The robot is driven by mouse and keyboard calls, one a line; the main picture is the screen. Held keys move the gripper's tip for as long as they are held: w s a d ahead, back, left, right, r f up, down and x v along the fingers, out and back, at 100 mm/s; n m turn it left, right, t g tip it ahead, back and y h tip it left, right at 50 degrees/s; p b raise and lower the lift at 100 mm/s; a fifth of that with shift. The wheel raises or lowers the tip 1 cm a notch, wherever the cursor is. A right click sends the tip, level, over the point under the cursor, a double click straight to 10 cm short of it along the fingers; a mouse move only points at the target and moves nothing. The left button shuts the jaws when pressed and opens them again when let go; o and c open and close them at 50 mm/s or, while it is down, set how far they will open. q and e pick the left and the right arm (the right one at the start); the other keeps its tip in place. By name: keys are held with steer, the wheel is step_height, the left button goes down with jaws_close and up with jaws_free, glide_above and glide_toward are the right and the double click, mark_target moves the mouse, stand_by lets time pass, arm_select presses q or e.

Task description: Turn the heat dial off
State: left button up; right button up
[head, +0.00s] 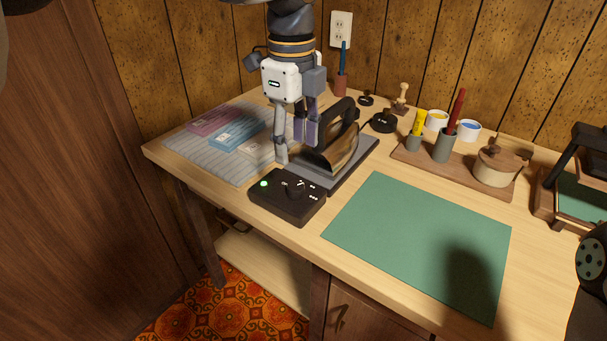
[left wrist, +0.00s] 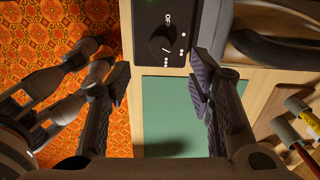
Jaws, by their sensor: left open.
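The heat dial (head: 296,187) is a black knob on a black control box (head: 302,209), which sits near the table's front edge with a lit green lamp. In the left wrist view the dial (left wrist: 164,42) is below the printed OFF mark, and its white pointer appears turned away from OFF, toward the dots. My left gripper (head: 294,150) is open and empty, pointing down above and behind the box, beside the iron (head: 345,150). In the left wrist view its two fingers (left wrist: 157,83) are spread, with the dial beyond their tips. My right gripper is not in view.
The iron stands on a dark pad (head: 358,168) just behind the box. A green mat (head: 420,235) lies to the right, clear of objects. A wooden tray (head: 408,160) with pots and tools stands at the back right.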

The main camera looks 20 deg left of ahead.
mark_target(296, 186)
arm_select(q)
step_height(296, 186, down, 9)
steer(key=shift+r, duration=0.1)
jaws_close()
